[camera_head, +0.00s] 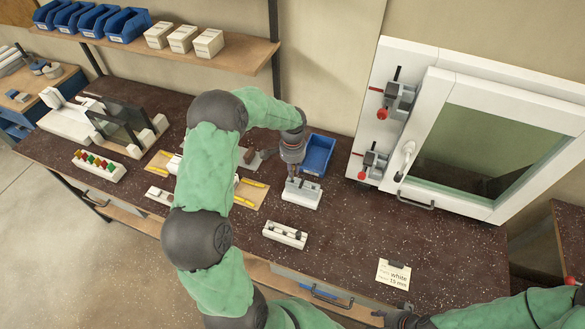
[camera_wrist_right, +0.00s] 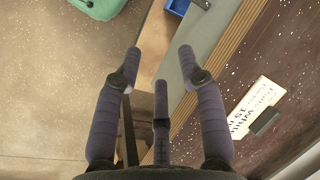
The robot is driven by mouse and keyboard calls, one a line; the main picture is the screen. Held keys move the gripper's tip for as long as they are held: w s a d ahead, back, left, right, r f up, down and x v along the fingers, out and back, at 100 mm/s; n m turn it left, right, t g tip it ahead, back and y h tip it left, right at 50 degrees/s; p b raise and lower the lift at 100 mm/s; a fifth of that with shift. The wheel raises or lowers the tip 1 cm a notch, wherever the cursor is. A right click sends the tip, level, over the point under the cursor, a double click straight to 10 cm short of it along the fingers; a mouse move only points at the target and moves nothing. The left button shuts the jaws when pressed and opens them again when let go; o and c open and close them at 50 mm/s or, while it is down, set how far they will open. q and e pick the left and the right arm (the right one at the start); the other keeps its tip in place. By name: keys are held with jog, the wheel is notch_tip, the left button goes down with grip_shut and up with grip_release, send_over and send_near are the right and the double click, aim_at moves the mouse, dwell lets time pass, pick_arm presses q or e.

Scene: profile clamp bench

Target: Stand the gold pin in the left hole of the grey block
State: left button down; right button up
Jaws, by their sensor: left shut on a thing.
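The grey block (camera_head: 302,196) stands on the dark bench, in front of the blue bin. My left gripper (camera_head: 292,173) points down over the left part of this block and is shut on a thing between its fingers. That thing is too small and covered to make out clearly; I take it to be the gold pin, which I see nowhere else. I cannot tell whether it is in the left hole. My right gripper (camera_wrist_right: 160,65) is open and empty at the bench's front edge; it also shows at the bottom of the head view (camera_head: 385,316).
A pale holder with dark parts (camera_head: 285,235) stands in front of the grey block. A blue bin (camera_head: 317,155) is behind it. A white label card (camera_head: 393,274) lies at the front right. A white framed panel with clamps (camera_head: 450,75) stands at the right. The bench between is clear.

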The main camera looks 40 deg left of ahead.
pick_arm(q)
jog(key=shift+f+b, duration=1.7)
jog(key=shift+f, duration=0.7)
jog(key=c, duration=1.1)
grip_release()
jog(key=shift+r, duration=0.1)
jog(key=shift+r+p, duration=2.45)
jog(key=shift+r, duration=1.5)
